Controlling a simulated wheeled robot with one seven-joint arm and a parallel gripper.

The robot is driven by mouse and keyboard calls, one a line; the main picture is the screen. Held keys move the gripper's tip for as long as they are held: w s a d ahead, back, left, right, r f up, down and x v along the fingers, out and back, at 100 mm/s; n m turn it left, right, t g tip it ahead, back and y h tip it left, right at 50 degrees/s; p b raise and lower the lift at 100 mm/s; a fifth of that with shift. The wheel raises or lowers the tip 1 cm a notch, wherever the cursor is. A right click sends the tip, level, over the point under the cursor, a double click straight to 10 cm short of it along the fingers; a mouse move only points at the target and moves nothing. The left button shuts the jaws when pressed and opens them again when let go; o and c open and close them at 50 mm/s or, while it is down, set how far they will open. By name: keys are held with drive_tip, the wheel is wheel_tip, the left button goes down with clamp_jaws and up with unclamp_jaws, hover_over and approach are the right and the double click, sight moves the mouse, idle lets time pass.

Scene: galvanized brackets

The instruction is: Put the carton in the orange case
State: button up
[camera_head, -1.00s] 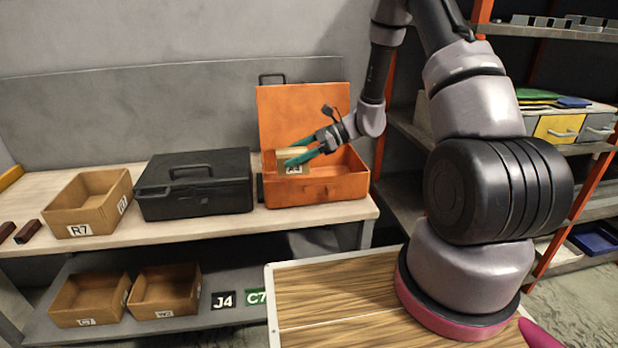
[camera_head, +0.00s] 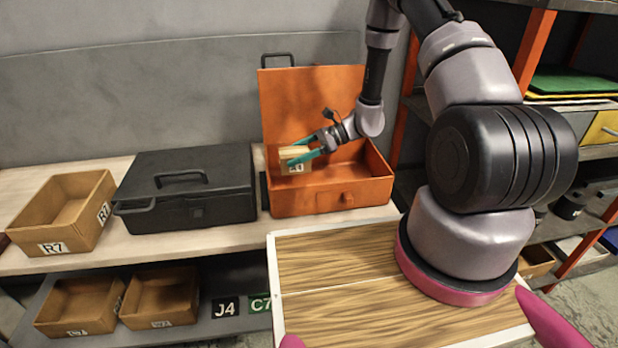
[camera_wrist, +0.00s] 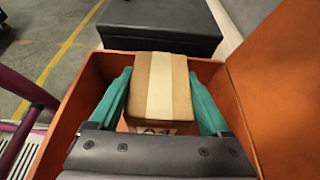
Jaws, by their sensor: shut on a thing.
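The orange case (camera_head: 334,199) stands open on the bench, its lid (camera_head: 311,98) upright at the back. My gripper (camera_head: 310,155) reaches into the case's opening from the right, with teal fingers shut on a small tan carton (camera_head: 291,154). The carton has a pale strip on top and a white label on its side. In the wrist view the carton (camera_wrist: 160,85) sits between both fingers (camera_wrist: 160,100), inside the outline of the case walls (camera_wrist: 82,92). I cannot tell whether its underside touches the case floor.
A closed black case (camera_head: 186,190) stands directly left of the orange case. A cardboard bin labelled R7 (camera_head: 64,246) is further left. Two bins (camera_head: 80,308) sit on the lower shelf. A wood-topped surface (camera_head: 340,290) lies in front, and shelving (camera_head: 570,98) is on the right.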

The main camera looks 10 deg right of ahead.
wheel_tip(320, 180, down, 8)
drive_tip(key=shift+r, duration=0.25)
drive_tip(key=shift+f, duration=0.1)
drive_tip(key=o, duration=1.4)
